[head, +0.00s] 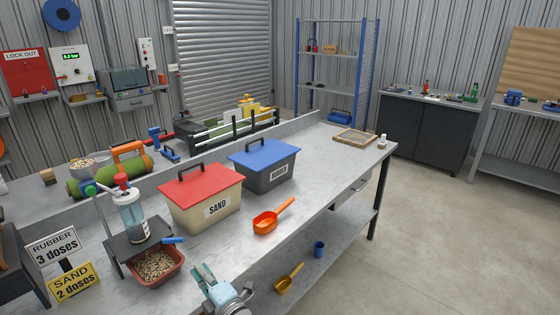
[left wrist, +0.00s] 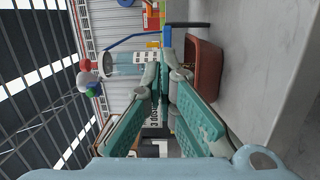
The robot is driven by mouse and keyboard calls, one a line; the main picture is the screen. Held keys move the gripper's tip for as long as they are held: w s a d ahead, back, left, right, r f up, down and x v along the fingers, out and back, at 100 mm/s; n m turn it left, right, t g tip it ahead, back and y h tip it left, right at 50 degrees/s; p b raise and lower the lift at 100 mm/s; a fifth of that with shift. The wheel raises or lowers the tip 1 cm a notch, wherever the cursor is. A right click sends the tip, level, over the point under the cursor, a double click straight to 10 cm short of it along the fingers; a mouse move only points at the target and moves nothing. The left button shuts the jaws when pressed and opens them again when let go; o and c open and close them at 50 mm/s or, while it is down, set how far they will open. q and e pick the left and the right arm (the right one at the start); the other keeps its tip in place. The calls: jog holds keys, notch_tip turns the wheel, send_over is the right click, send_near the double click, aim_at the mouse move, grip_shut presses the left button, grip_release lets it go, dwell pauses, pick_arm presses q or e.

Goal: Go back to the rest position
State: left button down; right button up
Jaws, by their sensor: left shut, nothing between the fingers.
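My left gripper (head: 205,276) is low in the head view, at the front edge of the grey workbench (head: 330,160). It is shut and empty. In the left wrist view its teal fingers (left wrist: 166,82) come together, with nothing between them. That view is turned on its side. The red-brown tub (head: 178,277) of granules stands beyond the gripper to the left, and its wall also shows in the left wrist view (left wrist: 206,72). There is a visible gap between the gripper and the tub in the head view. My right gripper is not in view.
A cream SAND box (head: 180,209) with red lid, a dark box (head: 262,180) with blue lid and an orange scoop (head: 266,222) stand on the bench. A dispenser (head: 131,220) and dose signs (head: 54,248) are at left. The bench's right part is mostly clear.

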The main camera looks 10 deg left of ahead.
pick_arm(q)
jog(key=d+m+t+h, duration=0.6)
jog(key=m+h, duration=0.3)
jog(key=m, duration=0.2)
jog(key=s+d+f+m+g+h, duration=0.2)
jog(key=s+f+m+h, duration=0.15)
jog(key=s+m, duration=0.2)
jog(key=s+d+f+m+g+h, duration=0.2)
jog(key=s+d+m+g+h, duration=0.15)
jog(key=m, duration=0.25)
jog(key=s+a+f+m+g+y, duration=0.25)
jog(key=s+a+g, duration=0.25)
jog(key=s, duration=0.8)
jog(key=s+a+f+m+g+y, duration=0.1)
jog(key=s+a+m+g, duration=0.25)
jog(key=s, duration=0.95)
notch_tip(320, 180, down, 20)
jog(key=s+a+g, duration=0.2)
jog(key=a, duration=0.1)
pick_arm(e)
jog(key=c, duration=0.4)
pick_arm(q)
jog(key=s+f+n+g, duration=0.1)
jog(key=s+f, duration=1.1)
jog(key=s, duration=0.2)
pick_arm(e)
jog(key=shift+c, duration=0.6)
